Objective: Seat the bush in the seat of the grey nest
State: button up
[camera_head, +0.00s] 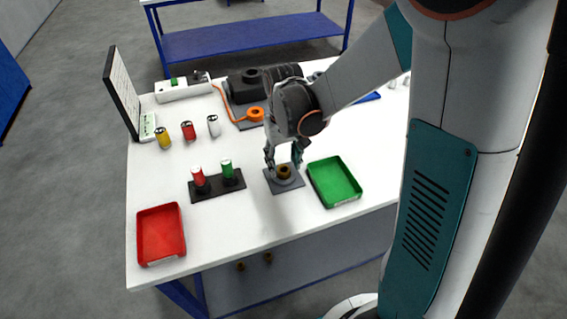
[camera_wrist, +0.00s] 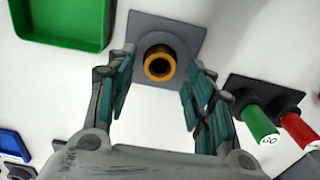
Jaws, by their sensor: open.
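The bush (camera_head: 284,171), a brass-yellow ring with a dark bore, stands in the grey nest (camera_head: 272,187) near the table's front edge. In the wrist view, the bush (camera_wrist: 148,66) is end-on at top centre, with a dark round collar behind it on the square nest plate (camera_wrist: 188,31). I cannot tell how deep the bush sits. My gripper (camera_head: 284,161) is open just above the nest. In the wrist view, its fingers (camera_wrist: 160,82) are spread wide to the left and right of the bush, with visible gaps.
A green tray (camera_head: 315,186) stands close right of the nest. Close left is a black holder (camera_head: 209,192) with red and green cylinders. A red tray (camera_head: 161,208) lies front left. Several cylinders (camera_head: 188,131) stand farther back. White table is bare in front of the nest.

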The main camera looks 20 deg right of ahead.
notch_tip(320, 180, up, 10)
jog(key=p, duration=0.3)
jog(key=s+r+t, duration=0.3)
jog(key=s+r, duration=0.1)
jog(key=s, duration=0.3)
jog(key=s+r+t, duration=0.4)
jog(key=s+r, duration=0.1)
jog(key=s, duration=0.3)
